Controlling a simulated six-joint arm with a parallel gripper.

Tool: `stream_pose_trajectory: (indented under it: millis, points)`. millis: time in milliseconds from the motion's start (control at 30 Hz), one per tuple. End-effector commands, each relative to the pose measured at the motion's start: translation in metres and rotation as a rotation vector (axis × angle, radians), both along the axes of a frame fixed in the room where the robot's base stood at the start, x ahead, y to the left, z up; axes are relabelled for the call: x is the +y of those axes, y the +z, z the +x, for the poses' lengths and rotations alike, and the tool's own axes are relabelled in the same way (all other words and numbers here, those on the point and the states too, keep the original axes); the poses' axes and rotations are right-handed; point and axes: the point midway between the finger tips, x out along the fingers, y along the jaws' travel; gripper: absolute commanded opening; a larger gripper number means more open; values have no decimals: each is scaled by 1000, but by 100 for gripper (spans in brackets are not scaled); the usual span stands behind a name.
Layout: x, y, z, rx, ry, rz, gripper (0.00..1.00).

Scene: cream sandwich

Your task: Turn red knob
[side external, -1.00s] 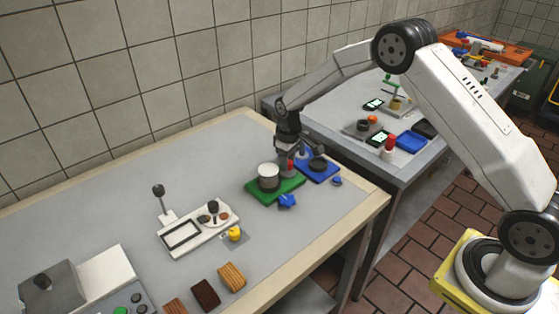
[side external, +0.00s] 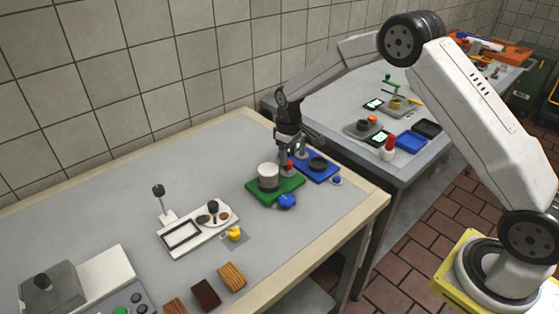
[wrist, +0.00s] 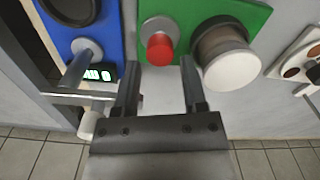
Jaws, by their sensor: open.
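The red knob (wrist: 160,49) sits on a grey round base on the green board (wrist: 183,13), which also carries a white cylinder (wrist: 231,66). In the side view the red knob (side external: 290,165) shows near the back edge of the green board (side external: 262,199), partly behind my gripper. My gripper (side external: 288,160) points down at the board. In the wrist view my gripper (wrist: 160,72) is open, with one finger on each side of the red knob. It cannot be told whether a finger touches the knob.
A blue board (side external: 331,177) with a dark round part lies just right of the green board. A blue piece (side external: 287,201) lies at its front edge. A white tray (side external: 184,242) and wooden blocks (side external: 206,293) stand on the left.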

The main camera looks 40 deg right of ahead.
Motion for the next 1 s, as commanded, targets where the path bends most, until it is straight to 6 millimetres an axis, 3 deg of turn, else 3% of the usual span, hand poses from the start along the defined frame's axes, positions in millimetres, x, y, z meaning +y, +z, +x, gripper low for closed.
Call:
stream_pose_trajectory:
  millis: [200,400,1000]
  points:
    - [0,31,0,-2,0,0,54]
    - [0,49,0,-1,0,-1,54]
    - [0,53,0,0,0,0,54]
